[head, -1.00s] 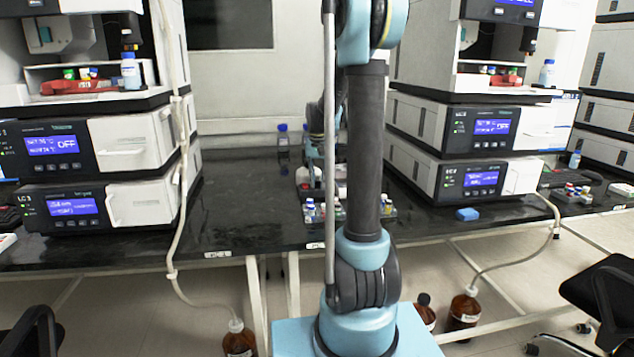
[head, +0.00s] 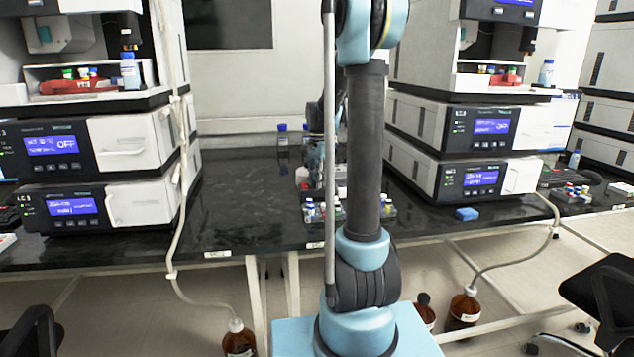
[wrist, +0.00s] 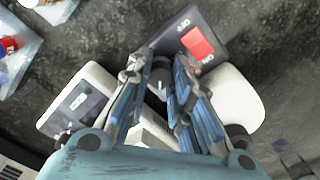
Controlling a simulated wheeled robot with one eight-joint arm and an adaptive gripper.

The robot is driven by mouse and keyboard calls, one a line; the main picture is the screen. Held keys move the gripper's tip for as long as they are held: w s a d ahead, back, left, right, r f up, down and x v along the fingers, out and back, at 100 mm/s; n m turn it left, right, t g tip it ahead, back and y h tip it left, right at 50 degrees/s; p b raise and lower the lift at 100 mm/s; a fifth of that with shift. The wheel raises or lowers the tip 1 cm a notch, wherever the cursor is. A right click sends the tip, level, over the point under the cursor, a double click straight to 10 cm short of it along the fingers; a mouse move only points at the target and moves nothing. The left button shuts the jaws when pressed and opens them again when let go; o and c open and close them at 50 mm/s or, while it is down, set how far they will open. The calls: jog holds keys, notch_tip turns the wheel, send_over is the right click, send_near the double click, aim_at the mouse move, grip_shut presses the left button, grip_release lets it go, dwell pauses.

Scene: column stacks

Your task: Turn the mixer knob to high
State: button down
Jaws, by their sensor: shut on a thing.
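The mixer shows in the wrist view as a white body (wrist: 238,100) with a dark panel (wrist: 213,28) carrying a red square and small white markings. My gripper (wrist: 160,70) is over it, its two blue-grey fingers closed around a small dark knob (wrist: 158,78) at the panel's lower end. The fingers hide most of the knob, and its setting cannot be read. In the head view my own arm hides the gripper and most of the mixer.
A rack of small vials (head: 312,210) stands on the dark bench (head: 240,215) in the head view. Blue-capped bottles (head: 282,135) stand behind. Instrument stacks (head: 140,155) flank both sides. In the wrist view a tray with vials (wrist: 18,50) lies at upper left.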

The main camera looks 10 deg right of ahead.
jog(key=m, duration=0.5)
jog(key=shift+w+m, duration=0.1)
jog(key=shift+m, duration=2.3)
jog(key=c, duration=1.7)
grip_release()
notch_tip(320, 180, up, 12)
